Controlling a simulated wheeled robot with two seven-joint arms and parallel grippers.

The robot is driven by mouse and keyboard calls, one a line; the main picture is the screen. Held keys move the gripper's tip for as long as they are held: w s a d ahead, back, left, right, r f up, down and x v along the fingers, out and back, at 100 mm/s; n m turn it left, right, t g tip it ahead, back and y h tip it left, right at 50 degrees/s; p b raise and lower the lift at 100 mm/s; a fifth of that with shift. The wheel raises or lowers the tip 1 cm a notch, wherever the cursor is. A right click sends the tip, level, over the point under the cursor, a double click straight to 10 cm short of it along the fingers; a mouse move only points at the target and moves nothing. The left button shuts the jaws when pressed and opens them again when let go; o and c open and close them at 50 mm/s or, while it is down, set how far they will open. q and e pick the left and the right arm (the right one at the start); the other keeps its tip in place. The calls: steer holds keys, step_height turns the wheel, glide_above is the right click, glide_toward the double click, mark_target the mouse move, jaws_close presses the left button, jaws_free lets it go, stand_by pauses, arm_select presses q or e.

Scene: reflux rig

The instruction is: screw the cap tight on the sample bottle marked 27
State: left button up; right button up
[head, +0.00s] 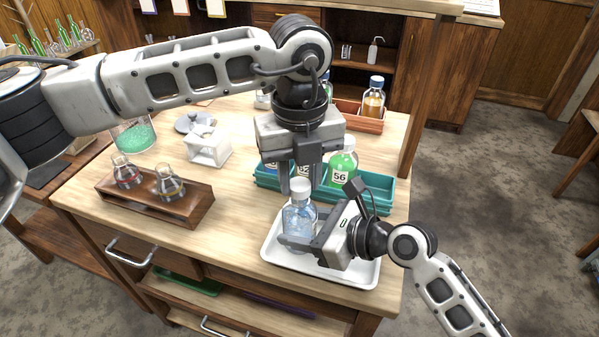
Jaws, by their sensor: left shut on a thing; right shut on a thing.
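A clear bottle (299,218) with pale blue contents and a white cap (300,189) stands upright over the white tray (366,274) at the table's front right. No number shows on its visible side. My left gripper (300,190) comes down from above, its fingers shut on the white cap, which sits at the bottle's neck. I cannot tell how tight the cap is. My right gripper (297,243) comes from the right and is shut on the lower body of the bottle, partly hiding it.
Behind the tray, a teal rack (378,190) holds bottles, including a green one marked 56 (342,168). My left gripper partly hides others. A wooden rack (150,205) with two flasks stands left. A wooden crate (372,123) holds an orange bottle (374,100) at back right.

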arm_select(q)
steer(key=shift+f, duration=0.6)
